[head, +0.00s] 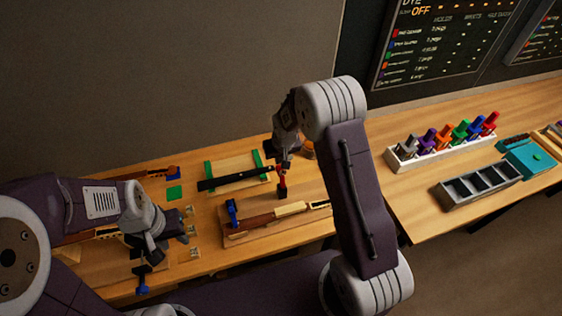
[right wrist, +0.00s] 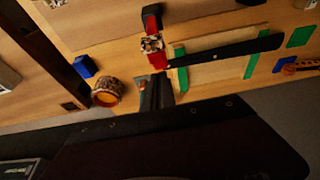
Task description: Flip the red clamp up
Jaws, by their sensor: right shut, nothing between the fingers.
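A violin neck (head: 275,216) with another blue clamp (head: 232,211) lies in front of the red clamp. Green blocks (head: 174,193) lie to the left. An amber jar (right wrist: 107,92) stands close to the right gripper. A white rack (head: 440,152) and grey tray (head: 480,188) stand right.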

